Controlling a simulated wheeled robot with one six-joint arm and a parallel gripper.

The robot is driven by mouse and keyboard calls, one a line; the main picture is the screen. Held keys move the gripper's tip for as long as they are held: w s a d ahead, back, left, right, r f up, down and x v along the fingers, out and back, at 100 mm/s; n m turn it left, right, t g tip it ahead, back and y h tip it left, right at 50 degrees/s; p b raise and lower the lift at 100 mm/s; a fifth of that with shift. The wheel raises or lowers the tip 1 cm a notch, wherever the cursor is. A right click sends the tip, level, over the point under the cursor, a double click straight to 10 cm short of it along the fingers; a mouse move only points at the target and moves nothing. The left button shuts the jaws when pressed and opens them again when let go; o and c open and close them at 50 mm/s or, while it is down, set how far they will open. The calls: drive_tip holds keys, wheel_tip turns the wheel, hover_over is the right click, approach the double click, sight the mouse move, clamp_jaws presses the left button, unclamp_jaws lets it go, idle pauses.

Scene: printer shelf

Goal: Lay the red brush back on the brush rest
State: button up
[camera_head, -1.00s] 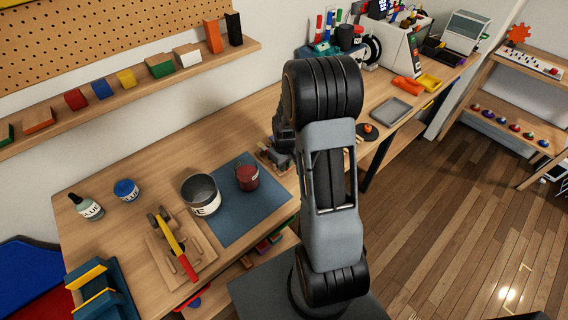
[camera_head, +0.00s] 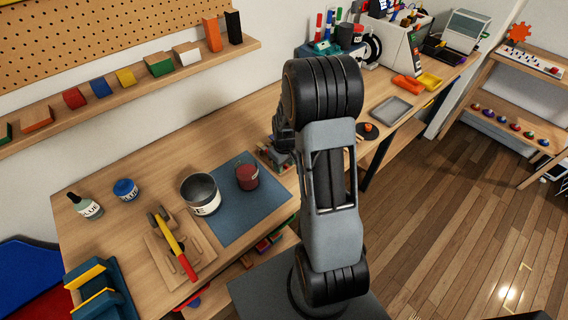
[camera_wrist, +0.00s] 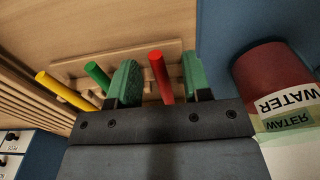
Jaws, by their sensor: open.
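In the wrist view the red brush (camera_wrist: 160,77) shows as a red handle between the two green finger pads of my gripper (camera_wrist: 160,84). The fingers are open, with a gap on each side of the handle. The handle is over the wooden brush rest (camera_wrist: 142,48); whether it is fully seated in a slot I cannot tell. A green brush (camera_wrist: 97,76) and a yellow brush (camera_wrist: 64,91) are at the rest to the left. In the head view my gripper (camera_head: 281,150) is mostly hidden behind my arm, and so is much of the rest.
A dark red water cup (camera_wrist: 272,80) stands on the blue mat (camera_wrist: 222,50), close to the right finger. In the head view the cup (camera_head: 247,177), a grey pot (camera_head: 201,194) and a tool board (camera_head: 170,262) are to the left. The bench behind the mat is clear.

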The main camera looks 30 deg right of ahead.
drive_tip(key=shift+r, duration=0.1)
drive_tip(key=shift+r+p, duration=2.4)
drive_tip(key=shift+r, duration=1.1)
drive_tip(key=shift+s+a+f+m, duration=0.1)
drive_tip(key=shift+s+m, duration=0.1)
drive_tip(key=shift+m, duration=0.2)
drive_tip(key=s+a+r+t, duration=0.1)
drive_tip(key=s+a+r, duration=0.3)
drive_tip(key=r, duration=0.2)
drive_tip(key=s+a+r+m+t, duration=0.1)
drive_tip(key=s+a+r, duration=0.2)
drive_tip(key=s+r, duration=0.2)
drive_tip(key=s+a+r+t, duration=0.2)
drive_tip(key=s+a+r, duration=0.2)
drive_tip(key=r, duration=0.5)
drive_tip(key=shift+s+a+r+m+b, duration=0.15)
drive_tip(key=shift+a+r+m+b, duration=0.05)
drive_tip(key=shift+a+m+b, duration=0.1)
